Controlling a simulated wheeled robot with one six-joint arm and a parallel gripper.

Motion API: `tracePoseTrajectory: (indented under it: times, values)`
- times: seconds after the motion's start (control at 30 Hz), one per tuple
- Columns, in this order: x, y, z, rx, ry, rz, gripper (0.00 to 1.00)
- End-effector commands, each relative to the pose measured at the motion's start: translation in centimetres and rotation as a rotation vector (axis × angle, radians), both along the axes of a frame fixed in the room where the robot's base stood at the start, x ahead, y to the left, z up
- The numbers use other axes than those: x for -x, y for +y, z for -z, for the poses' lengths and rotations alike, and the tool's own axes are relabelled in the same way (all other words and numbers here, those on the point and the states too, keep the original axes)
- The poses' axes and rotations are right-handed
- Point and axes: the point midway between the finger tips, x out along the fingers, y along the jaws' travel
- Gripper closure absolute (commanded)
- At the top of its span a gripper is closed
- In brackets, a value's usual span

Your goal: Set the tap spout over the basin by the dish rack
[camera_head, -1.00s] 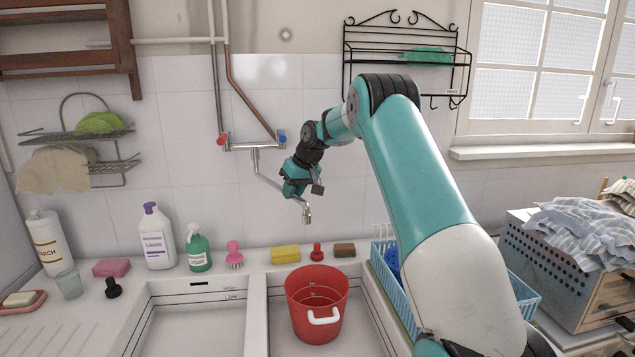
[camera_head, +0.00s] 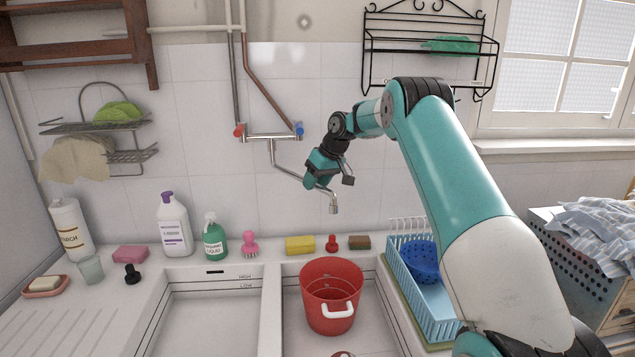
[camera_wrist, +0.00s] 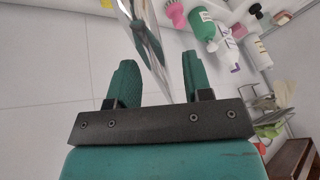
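The chrome tap spout (camera_head: 287,168) hangs from the wall pipe between a red and a blue tap handle. It bends down to the right, and its outlet (camera_head: 334,208) points down toward the basin (camera_head: 292,320) by the dish rack. In the head view, the outlet appears above the back rim of the red bucket in that basin. My gripper (camera_head: 322,184) is at the spout's lower arm. In the wrist view, the spout (camera_wrist: 148,45) runs between my two spread green fingers (camera_wrist: 155,78), with gaps beside it. The blue dish rack (camera_head: 408,272) stands right of the basin.
The red bucket (camera_head: 332,300) stands in the right basin; the left basin (camera_head: 213,315) looks empty. Bottles, a pink brush (camera_head: 250,245), sponges and a red plug (camera_head: 332,243) line the back ledge. A black wire shelf (camera_head: 430,50) hangs above my arm.

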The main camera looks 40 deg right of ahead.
Motion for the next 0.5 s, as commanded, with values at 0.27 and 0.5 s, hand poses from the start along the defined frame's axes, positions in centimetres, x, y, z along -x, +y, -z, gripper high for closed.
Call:
tracePoseTrajectory:
  times: [0.27,0.5]
  values:
    - [0.1,-0.1,0.0,0.000,0.002,0.003,0.55]
    - [1.1,-0.9,-2.6,0.003,-0.003,0.005,0.55]
